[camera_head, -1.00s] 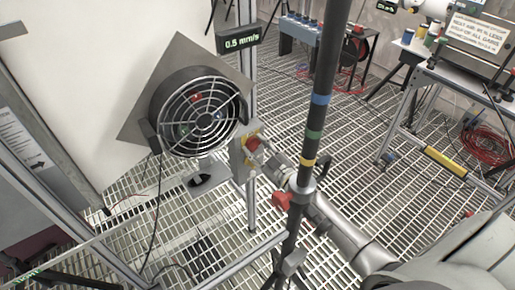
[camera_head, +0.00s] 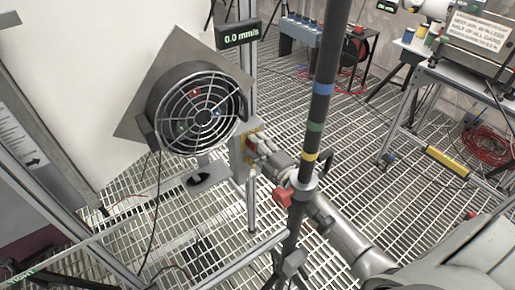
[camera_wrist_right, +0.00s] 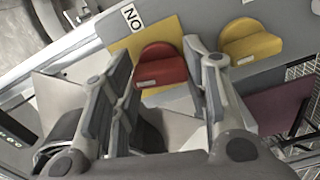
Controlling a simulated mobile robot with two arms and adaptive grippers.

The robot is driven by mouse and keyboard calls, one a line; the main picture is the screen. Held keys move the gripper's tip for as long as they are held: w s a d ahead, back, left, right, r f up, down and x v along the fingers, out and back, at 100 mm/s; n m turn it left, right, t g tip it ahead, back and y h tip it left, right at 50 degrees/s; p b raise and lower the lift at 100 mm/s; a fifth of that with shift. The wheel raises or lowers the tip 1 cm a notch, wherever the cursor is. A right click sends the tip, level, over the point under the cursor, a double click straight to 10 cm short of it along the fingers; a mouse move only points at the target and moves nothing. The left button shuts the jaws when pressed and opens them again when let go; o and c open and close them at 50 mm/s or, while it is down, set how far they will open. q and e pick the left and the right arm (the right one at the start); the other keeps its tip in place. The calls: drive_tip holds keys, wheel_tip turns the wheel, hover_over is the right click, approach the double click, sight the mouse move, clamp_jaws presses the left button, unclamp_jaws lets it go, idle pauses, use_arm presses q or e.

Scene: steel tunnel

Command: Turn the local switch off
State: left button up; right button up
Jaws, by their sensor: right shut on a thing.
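The switch box (camera_head: 240,165) is grey with a yellow plate and is fixed on a short post right of the fan. Its red knob (camera_wrist_right: 161,66) sits on a yellow plate in the right wrist view, beside a label with the letters "ON" turned over. A yellow knob (camera_wrist_right: 251,42) is to the right on the same panel. My right gripper (camera_head: 257,149) is at the front of the box, shut on the red knob, with one finger on each side (camera_wrist_right: 157,62). The gripper partly hides the knob in the head view. My left gripper is not in view.
A round caged fan (camera_head: 203,112) stands left of the box. Above it a display (camera_head: 238,34) reads 0.0 mm/s. A dark pole (camera_head: 316,130) with coloured bands and a red clamp handle (camera_head: 284,196) stands close before my right arm. Grating floor lies beyond.

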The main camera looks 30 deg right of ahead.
drive_tip(key=shift+f+n+b, duration=0.1)
drive_tip(key=shift+n+b, duration=0.2)
drive_tip(key=shift+n, duration=0.8)
drive_tip(key=o, duration=1)
drive_tip(key=s, duration=0.4)
drive_tip(key=s+d, duration=0.1)
drive_tip(key=s, duration=0.7)
drive_tip(key=shift+d, duration=0.35)
